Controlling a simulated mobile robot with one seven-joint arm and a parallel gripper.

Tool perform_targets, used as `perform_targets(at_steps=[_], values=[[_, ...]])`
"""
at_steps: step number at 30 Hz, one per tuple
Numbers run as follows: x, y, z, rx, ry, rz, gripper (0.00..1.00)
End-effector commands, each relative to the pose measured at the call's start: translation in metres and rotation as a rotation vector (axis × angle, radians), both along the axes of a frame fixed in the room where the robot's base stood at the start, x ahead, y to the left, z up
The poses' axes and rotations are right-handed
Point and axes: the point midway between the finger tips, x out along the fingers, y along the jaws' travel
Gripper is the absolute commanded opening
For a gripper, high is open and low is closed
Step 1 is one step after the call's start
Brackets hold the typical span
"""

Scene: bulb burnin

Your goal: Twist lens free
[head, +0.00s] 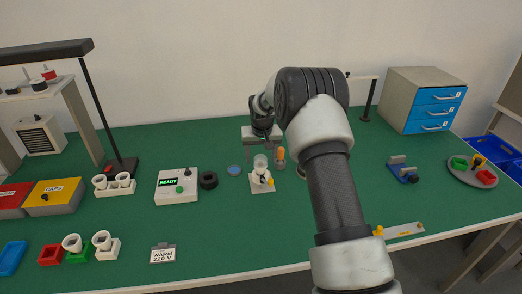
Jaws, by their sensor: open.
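A small white fixture (262,184) stands on the green bench at centre, with a dark and yellow detail on its front. A pale, clear round piece (260,162), which looks like the lens, sits upright at its top. My gripper (259,152) points down just above and behind this piece, its fingers apart and seemingly empty. At this size I cannot tell whether the fingers touch the piece. A flat blue disc (235,170) lies on the bench to the left. A small orange-topped item (280,157) stands close on the right.
A white box with a green READY display (178,186) and a black ring (208,180) stand to the left. A lamp post (95,110) rises farther left. The front middle is clear.

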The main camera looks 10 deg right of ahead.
Motion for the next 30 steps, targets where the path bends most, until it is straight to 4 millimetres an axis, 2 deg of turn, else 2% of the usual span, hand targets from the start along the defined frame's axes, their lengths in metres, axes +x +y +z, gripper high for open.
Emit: perform_targets(at_steps=[10,18,22,30], values=[[0.0014,-0.0001,-0.0039,0.0,-0.001,0.0,0.62],[0.0013,0.0,-0.0038,0.0,0.0,0.0,0.19],[0.0012,-0.0013,-0.0042,0.002,0.0,0.032,0.19],[0.0014,-0.0016,-0.0038,0.001,-0.001,0.26,0.19]])
